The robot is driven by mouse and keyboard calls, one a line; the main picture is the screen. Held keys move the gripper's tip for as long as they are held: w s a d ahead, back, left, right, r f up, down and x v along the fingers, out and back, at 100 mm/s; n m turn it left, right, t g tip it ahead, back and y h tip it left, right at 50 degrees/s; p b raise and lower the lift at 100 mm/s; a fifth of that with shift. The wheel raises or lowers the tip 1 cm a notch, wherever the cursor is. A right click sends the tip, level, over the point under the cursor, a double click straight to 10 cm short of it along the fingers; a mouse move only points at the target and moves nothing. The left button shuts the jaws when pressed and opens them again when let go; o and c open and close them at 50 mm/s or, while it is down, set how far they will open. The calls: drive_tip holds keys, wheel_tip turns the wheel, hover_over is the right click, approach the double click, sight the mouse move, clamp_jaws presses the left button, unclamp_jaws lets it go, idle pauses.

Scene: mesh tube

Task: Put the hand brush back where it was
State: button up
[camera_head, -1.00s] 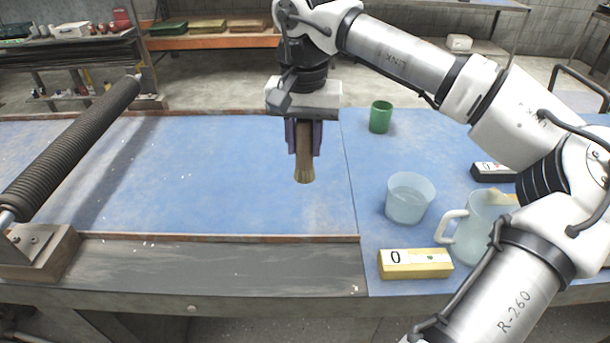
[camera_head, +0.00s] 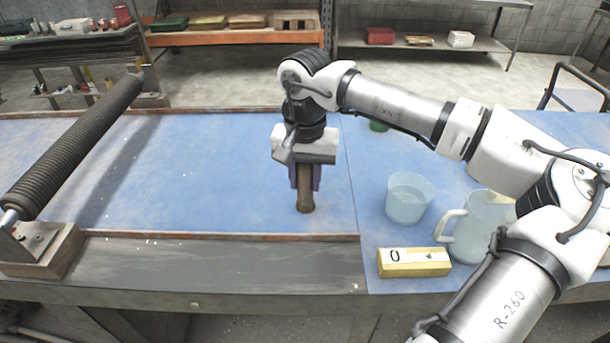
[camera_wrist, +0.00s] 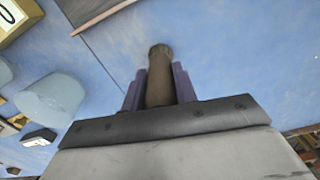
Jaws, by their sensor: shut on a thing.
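The hand brush (camera_head: 305,200) is held upright in my gripper (camera_head: 305,182), its lower end pointing down at the blue table surface. I cannot tell whether that end touches the table. In the wrist view, the brush (camera_wrist: 158,80) sits between the two purple fingers of my gripper (camera_wrist: 159,88), which are shut on it. The upper part of the brush is hidden by the gripper body. The brush is left of the seam in the blue surface and behind the dark front ledge (camera_head: 200,262).
A clear cup (camera_head: 408,198), a clear pitcher (camera_head: 478,235) and a yellow box marked 0 (camera_head: 414,262) stand to the right. A green cup (camera_head: 379,126) is partly hidden behind my arm. A dark ribbed roller (camera_head: 75,140) lies at the left. The blue surface between is clear.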

drive_tip(key=o, duration=1)
drive_tip(key=shift+c, duration=0.2)
wheel_tip(320, 180, up, 12)
drive_tip(key=shift+r+b, duration=0.15)
drive_tip(key=shift+b, duration=0.35)
drive_tip(key=shift+r, duration=0.1)
